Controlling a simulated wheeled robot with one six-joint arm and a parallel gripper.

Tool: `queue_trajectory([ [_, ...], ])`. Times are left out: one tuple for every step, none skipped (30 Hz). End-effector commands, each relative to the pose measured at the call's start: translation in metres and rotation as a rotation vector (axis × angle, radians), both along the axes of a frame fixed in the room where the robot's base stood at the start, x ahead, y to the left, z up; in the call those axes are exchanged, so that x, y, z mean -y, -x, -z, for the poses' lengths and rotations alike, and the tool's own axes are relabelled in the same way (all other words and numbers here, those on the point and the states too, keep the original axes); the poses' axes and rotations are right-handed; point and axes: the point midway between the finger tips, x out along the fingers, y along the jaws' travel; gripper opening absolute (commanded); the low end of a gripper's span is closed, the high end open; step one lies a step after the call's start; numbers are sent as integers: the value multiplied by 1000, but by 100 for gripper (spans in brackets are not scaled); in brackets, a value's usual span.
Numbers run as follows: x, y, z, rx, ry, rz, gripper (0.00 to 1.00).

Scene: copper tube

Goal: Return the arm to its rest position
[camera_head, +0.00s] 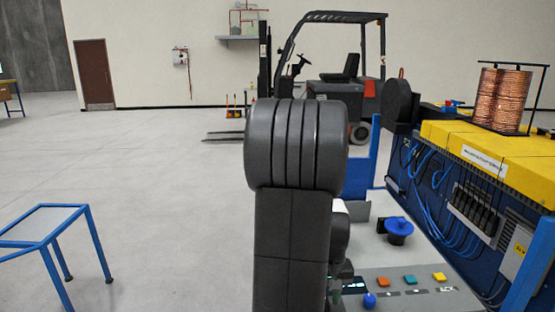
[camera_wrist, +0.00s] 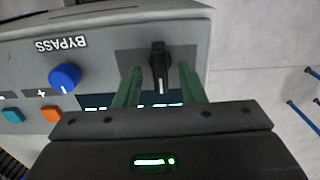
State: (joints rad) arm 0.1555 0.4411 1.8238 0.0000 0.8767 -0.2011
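My arm (camera_head: 298,150) stands upright in the middle of the head view and hides much of the control panel. In the wrist view my gripper (camera_wrist: 160,70) has its two green fingers spread apart. A black rotary switch (camera_wrist: 158,58) on the grey control panel (camera_wrist: 100,40) appears between the fingers, with a visible gap on each side. I cannot tell how far the fingertips are from the panel face. In the head view only a sliver of the gripper shows beside the arm.
A blue knob (camera_wrist: 64,77) and coloured buttons lie beside the switch. The panel (camera_head: 420,290) adjoins a blue and yellow machine (camera_head: 480,150) with copper coils (camera_head: 503,95). A blue-framed table (camera_head: 45,225) stands left, a forklift (camera_head: 340,75) behind. Left floor is open.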

Motion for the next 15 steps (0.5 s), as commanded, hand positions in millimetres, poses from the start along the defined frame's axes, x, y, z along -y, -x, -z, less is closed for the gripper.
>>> queue_trajectory([
  [0,-1,-5,3,1,-4,36],
  [0,-1,-9,3,1,-4,36],
  [0,-1,-14,5,1,-4,36],
  [0,-1,-19,4,1,-4,36],
  [0,-1,-25,6,1,-4,36],
  [0,-1,-32,7,1,-4,36],
  [0,-1,-38,6,1,-4,36],
  [0,-1,-44,7,1,-4,36],
  [0,-1,-53,7,2,-4,36],
  [0,-1,-58,6,1,-4,36],
  [0,-1,-64,7,2,-4,36],
  [0,-1,-73,6,1,-4,36],
  [0,-1,-78,6,1,-4,36],
  [0,-1,-85,6,1,-4,36],
  [0,-1,-93,6,1,-4,36],
])
